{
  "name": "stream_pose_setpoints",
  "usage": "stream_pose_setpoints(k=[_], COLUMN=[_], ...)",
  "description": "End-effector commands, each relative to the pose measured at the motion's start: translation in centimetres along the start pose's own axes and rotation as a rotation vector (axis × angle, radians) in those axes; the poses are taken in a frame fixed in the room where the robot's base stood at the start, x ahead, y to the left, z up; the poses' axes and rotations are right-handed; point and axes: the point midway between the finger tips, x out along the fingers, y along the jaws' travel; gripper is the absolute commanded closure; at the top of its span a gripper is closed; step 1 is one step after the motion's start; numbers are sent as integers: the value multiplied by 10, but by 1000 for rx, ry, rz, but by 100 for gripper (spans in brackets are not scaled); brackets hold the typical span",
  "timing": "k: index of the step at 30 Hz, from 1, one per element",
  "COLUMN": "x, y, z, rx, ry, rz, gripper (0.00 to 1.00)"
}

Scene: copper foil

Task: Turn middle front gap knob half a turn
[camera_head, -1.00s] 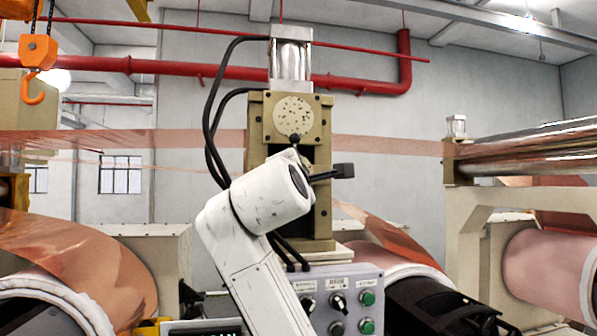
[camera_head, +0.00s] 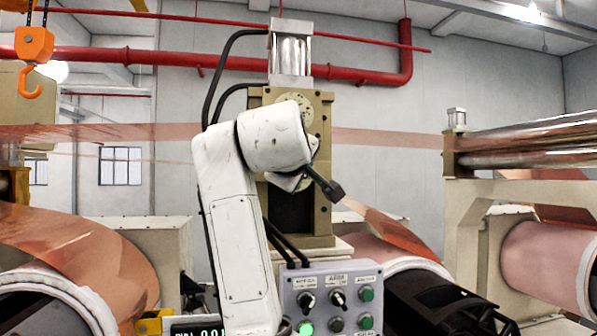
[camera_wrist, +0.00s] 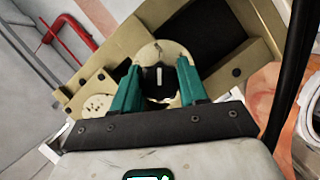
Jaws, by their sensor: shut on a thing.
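In the wrist view, a black knob (camera_wrist: 159,74) with a white mark sits on a pale round dial plate (camera_wrist: 178,53) on a tan machine housing. The teal fingers of my gripper (camera_wrist: 159,82) stand on either side of the knob and are shut on it. The white mark points roughly up and down in that view. In the head view, the tan housing (camera_head: 325,190) rises at the centre, and its speckled round plate (camera_head: 292,101) is partly covered by my white arm. My fingers and the held knob are hidden there.
A grey control panel (camera_head: 352,290) with several knobs and buttons stands below the housing, close to my arm. One lamp (camera_head: 305,328) glows green. Copper foil rolls (camera_head: 75,250) lie left and right. An orange hook (camera_head: 28,82) hangs at upper left.

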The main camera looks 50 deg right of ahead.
Motion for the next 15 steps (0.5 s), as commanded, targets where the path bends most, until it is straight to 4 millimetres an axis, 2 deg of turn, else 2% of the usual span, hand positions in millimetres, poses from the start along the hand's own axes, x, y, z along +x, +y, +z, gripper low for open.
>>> stream_pose_setpoints(k=[15], x=[2], y=[-3], z=[4], rx=[444], ry=[-12], rz=[-188], gripper=[88])
